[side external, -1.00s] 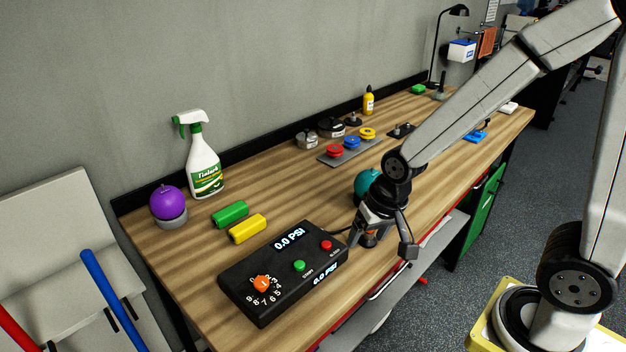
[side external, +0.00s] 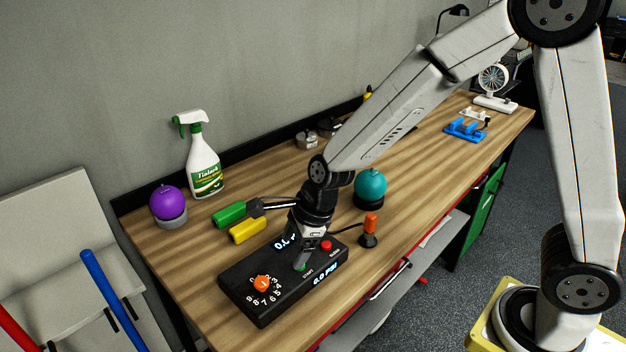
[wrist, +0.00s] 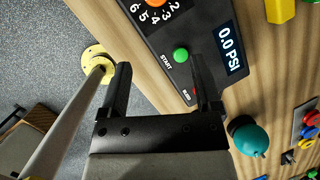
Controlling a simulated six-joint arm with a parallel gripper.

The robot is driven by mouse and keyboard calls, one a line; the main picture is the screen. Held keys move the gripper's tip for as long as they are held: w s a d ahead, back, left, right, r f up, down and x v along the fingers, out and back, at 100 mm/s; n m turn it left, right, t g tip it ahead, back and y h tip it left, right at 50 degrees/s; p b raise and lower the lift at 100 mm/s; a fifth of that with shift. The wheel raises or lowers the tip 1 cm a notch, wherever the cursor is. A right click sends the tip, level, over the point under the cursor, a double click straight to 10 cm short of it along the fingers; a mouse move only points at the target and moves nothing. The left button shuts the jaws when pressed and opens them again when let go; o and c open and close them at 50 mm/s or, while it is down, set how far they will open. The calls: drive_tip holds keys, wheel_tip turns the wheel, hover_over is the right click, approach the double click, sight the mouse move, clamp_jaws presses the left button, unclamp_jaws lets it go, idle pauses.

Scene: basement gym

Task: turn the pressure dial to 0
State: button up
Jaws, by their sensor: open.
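The pressure dial is an orange knob (side external: 262,284) ringed by white numbers on the black control box (side external: 250,308). Its exact setting is too small to read. My gripper (side external: 279,236) is open and empty above the box, to the right of the dial. The wrist view's display (wrist: 230,47) reads 0.0 PSI.
A red button (side external: 326,245) is on the box's right. Yellow (side external: 248,230) and green (side external: 229,215) blocks lie behind it. An orange-handled piece (side external: 370,224) and a teal ball (side external: 371,185) stand right. A purple ball (side external: 167,203) and a spray bottle (side external: 204,165) stand back left.

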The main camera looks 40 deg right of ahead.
sight(262, 281)
drive_tip(key=a+m, duration=0.1)
drive_tip(key=w+a+m, duration=0.1)
drive_tip(key=m, duration=0.1)
drive_tip(key=a+m, duration=0.1)
drive_tip(key=shift+w+f+y, duration=0.25)
drive_tip(key=shift+w+y, duration=0.05)
drive_tip(key=shift+f, duration=0.15)
drive_tip(key=shift+x, duration=3.75)
clamp_jaws()
